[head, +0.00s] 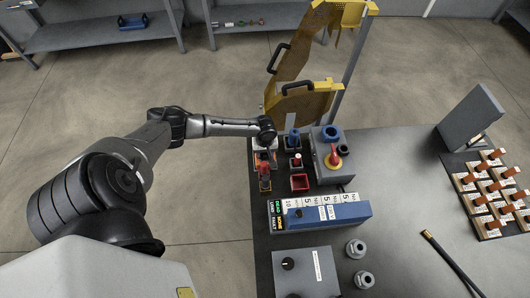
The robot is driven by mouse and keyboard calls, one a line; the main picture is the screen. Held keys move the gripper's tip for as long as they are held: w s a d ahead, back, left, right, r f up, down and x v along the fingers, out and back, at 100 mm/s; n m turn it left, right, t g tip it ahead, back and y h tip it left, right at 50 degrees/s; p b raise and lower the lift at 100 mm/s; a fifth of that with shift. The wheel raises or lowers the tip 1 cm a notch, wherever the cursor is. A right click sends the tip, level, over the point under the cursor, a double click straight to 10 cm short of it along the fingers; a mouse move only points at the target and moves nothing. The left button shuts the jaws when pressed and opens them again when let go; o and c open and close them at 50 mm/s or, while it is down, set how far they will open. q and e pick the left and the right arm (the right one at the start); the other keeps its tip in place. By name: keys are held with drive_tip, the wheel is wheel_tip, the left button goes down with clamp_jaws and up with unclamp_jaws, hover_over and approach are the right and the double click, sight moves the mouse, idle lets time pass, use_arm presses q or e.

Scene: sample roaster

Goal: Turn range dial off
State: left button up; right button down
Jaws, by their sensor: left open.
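My left gripper (264,181) is above the left edge of the workbench, pointing down. It is open, and I see nothing held in it. A grey box (305,276) at the front of the bench has a black round dial (288,264). No label reading "range" is legible, so I cannot tell which is the range dial. My right gripper is out of view.
Small red and blue parts stand close beside my left gripper, with a red tray (299,182). Yellow perforated guards (300,104) rise behind. Two grey fittings (356,248) stand front right. Orange-handled pieces on a board (492,230) and a black rod (452,262) lie farther right.

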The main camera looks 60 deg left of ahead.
use_arm(q)
drive_tip(key=shift+c, duration=0.2)
clamp_jaws()
drive_tip(key=shift+r+p, duration=0.1)
drive_tip(key=shift+p, duration=0.55)
drive_tip(key=n+p, duration=0.4)
drive_tip(key=p, duration=0.4)
drive_tip(key=shift+d+r, duration=0.15)
drive_tip(key=n+p, duration=0.2)
drive_tip(key=n, duration=0.1)
drive_tip(key=shift+w+n+p, duration=0.1)
drive_tip(key=shift+n+p, duration=0.25)
drive_tip(key=shift+n, duration=0.05)
drive_tip(key=shift+f+n+p, duration=0.25)
drive_tip(key=shift+n+p, duration=0.25)
drive_tip(key=shift+n, duration=0.6)
drive_tip(key=shift+n+p, duration=0.3)
drive_tip(key=shift+n, duration=0.5)
drive_tip(key=shift+w, duration=0.1)
